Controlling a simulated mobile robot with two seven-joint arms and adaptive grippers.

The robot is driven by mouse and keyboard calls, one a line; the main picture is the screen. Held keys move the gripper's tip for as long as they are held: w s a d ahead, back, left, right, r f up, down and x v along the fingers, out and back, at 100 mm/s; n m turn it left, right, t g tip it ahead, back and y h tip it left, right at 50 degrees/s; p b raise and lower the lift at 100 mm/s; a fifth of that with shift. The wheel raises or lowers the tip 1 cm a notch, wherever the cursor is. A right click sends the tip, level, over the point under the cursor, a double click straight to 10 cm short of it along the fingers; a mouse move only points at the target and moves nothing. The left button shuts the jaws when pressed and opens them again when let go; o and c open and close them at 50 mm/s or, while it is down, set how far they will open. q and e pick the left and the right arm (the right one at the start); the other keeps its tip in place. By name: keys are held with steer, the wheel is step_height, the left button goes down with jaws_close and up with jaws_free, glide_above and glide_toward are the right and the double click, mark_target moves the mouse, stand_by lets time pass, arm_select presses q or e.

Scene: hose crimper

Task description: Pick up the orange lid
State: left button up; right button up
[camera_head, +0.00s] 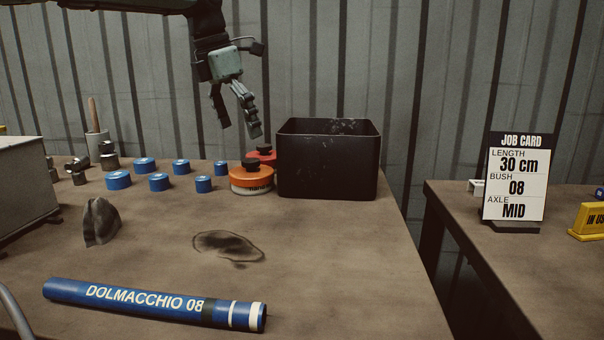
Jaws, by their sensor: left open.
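The orange lid (251,173) has a dark knob on top and sits on a pale round container (252,188) on the table, just left of a black bin. A red lid (263,154) with a similar dark knob is right behind it, partly hidden by the orange one. My left gripper (238,130) points down from the top of the view, above the lids. Its fingers are apart and nothing is between them. It does not touch the orange lid. My right gripper does not show.
The black bin (326,168) stands close right of the lids. Several blue rings (159,181) lie to the left. A blue tube (155,304) lies in front, and a crumpled grey rag (101,221) is at left. A job card (515,184) stands on the right table, across a gap.

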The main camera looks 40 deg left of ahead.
mark_target(250, 160)
arm_select(q)
steer(key=x, duration=0.7)
steer(key=shift+w+d+f, duration=0.1)
steer(key=shift+d+f, duration=0.1)
steer(key=shift+f, duration=0.05)
steer(key=shift+c, duration=0.2)
